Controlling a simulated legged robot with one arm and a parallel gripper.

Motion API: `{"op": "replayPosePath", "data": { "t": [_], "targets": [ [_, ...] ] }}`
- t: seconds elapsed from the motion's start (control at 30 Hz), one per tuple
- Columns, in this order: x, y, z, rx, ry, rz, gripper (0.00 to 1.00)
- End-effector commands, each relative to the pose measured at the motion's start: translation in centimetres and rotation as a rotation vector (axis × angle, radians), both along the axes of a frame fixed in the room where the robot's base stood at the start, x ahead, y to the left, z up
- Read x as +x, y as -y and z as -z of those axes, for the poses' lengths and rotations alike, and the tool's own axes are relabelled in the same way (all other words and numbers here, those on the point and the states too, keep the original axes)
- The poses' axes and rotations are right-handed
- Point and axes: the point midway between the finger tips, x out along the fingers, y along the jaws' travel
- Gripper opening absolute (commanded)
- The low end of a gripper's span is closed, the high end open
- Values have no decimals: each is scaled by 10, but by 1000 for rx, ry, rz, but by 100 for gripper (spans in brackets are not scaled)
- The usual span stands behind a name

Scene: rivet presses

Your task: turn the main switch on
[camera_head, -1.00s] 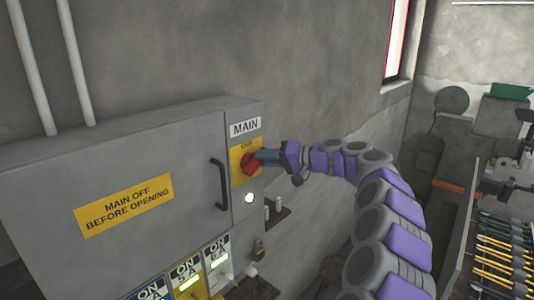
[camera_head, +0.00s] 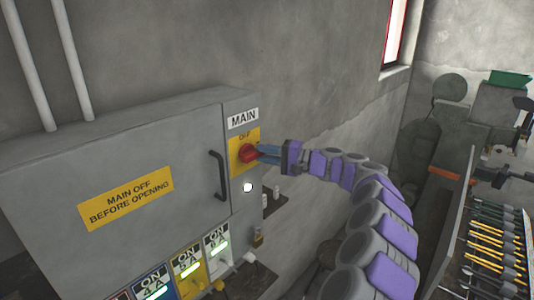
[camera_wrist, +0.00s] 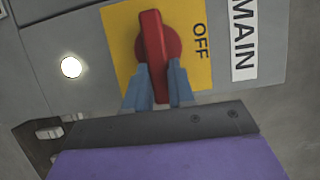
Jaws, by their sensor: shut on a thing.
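The main switch is a red rotary knob (camera_head: 248,153) on a yellow plate (camera_head: 238,168) on the right part of a grey electrical cabinet, under a "MAIN" label (camera_head: 243,119). In the wrist view the red knob (camera_wrist: 153,50) has its long grip pointing roughly toward and away from my gripper, with the word "OFF" (camera_wrist: 201,41) to its right. My gripper (camera_wrist: 154,82) has its two blue fingers on either side of the knob's near end, shut on it. In the head view my gripper (camera_head: 263,152) reaches the knob from the right.
The cabinet door (camera_head: 110,165) has a dark handle (camera_head: 218,176) left of the switch. A lit white lamp (camera_head: 247,188) sits below the yellow plate. Several "ON" switches with green lights (camera_head: 187,270) line the bottom. A bench with tools (camera_head: 497,245) stands at right.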

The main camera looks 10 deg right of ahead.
Motion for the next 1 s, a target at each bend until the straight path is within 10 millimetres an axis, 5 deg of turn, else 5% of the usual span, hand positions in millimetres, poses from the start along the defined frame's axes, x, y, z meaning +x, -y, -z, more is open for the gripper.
{"op": "replayPosePath", "data": {
  "t": [0.33,0.37,0.6,1.0],
  "targets": [
    [1,0,-3,7,2,3,0],
    [1,0,-3,7,2,3,26],
    [0,0,-2,5,1,1,48],
    [-7,12,-1,5,2,3,49]
  ]
}}
